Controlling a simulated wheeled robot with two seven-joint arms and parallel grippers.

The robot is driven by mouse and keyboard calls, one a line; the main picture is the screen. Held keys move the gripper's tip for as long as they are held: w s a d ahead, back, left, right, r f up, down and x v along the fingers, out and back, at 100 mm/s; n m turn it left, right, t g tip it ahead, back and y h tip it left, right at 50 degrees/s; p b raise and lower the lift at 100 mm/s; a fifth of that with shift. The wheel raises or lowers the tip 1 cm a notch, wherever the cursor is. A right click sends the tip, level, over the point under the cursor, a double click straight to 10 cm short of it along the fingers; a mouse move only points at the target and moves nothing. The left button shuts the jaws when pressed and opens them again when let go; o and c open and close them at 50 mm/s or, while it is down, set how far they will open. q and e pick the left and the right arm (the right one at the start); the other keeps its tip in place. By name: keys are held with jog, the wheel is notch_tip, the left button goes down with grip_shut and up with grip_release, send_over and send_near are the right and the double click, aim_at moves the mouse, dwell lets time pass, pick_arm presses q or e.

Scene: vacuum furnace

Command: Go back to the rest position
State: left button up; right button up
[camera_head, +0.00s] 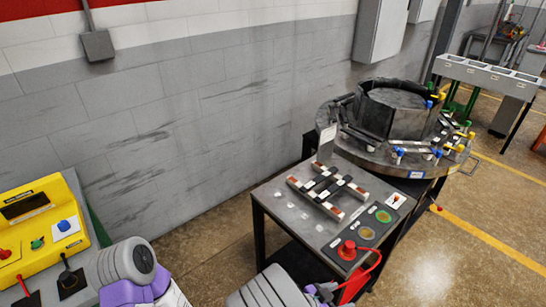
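Grey, rounded links of my arms with purple parts show at the bottom edge, one at lower left and one at bottom centre. Neither gripper's fingers show in the head view, so their state is hidden. A small metal table (274,208) stands ahead, bearing a dark crossed fixture (327,190) with red and white bar ends.
A round vacuum furnace (397,110) with blue and yellow clamps stands behind the table. A yellow control box (45,232) is at left. A grey block wall (160,110) runs behind. Open floor (440,265) lies at right, with a grey-topped bench (490,75) farther back.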

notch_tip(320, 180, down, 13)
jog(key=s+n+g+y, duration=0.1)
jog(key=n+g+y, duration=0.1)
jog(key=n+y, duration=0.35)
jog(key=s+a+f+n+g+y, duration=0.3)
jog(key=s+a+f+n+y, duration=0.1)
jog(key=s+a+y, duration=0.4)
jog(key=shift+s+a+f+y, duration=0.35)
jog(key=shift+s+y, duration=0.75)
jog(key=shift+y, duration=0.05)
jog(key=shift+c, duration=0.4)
